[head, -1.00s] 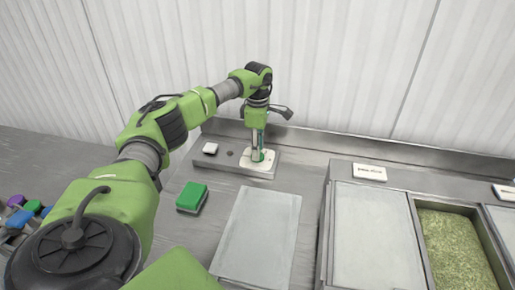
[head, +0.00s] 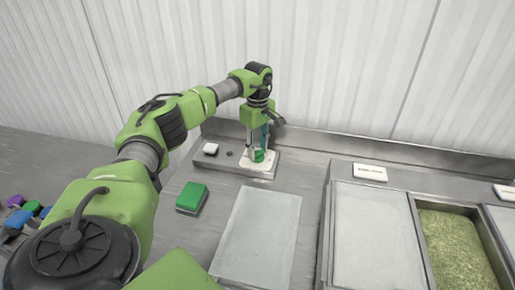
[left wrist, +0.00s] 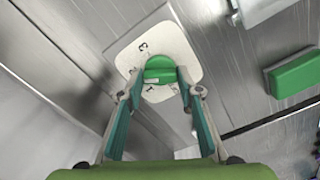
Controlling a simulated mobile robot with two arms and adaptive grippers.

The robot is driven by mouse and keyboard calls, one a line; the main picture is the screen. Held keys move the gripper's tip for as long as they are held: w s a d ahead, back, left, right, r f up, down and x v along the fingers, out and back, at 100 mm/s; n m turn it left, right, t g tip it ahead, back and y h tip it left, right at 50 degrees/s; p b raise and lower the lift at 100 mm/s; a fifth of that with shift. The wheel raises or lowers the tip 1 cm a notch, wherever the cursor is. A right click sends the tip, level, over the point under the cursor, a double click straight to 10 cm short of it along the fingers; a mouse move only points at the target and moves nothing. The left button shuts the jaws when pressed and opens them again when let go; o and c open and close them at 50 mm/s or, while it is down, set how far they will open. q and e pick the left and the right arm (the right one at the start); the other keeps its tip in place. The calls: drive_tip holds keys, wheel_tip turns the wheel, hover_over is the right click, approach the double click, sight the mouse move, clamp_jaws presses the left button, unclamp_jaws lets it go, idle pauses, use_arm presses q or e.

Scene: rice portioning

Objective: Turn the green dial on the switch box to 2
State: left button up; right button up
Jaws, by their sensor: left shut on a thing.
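The switch box (head: 222,167) is a low steel block by the wall. Its green dial (head: 259,155) sits on a white plate (head: 269,168). My left gripper (head: 256,152) points down over it. In the left wrist view, the dial (left wrist: 160,71) is between the fingertips of the left gripper (left wrist: 160,76), shut on it. The numbers 3, 2 and 1 show around the dial on the plate (left wrist: 187,45). A short pale mark shows on the dial near its lower left, between the 2 and the 1. My right gripper is not in view.
A white switch (head: 210,148) and a small dark knob (head: 229,154) are left on the box. A green block (head: 192,197), a pale board (head: 256,238) and a bin of green grains (head: 456,250) are on the counter. Coloured items (head: 20,218) lie at far left.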

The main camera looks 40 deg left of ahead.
sight(258, 151)
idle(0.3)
use_arm(q)
drive_tip(key=o, duration=1.1)
wheel_tip(258, 151, up, 12)
idle(0.3)
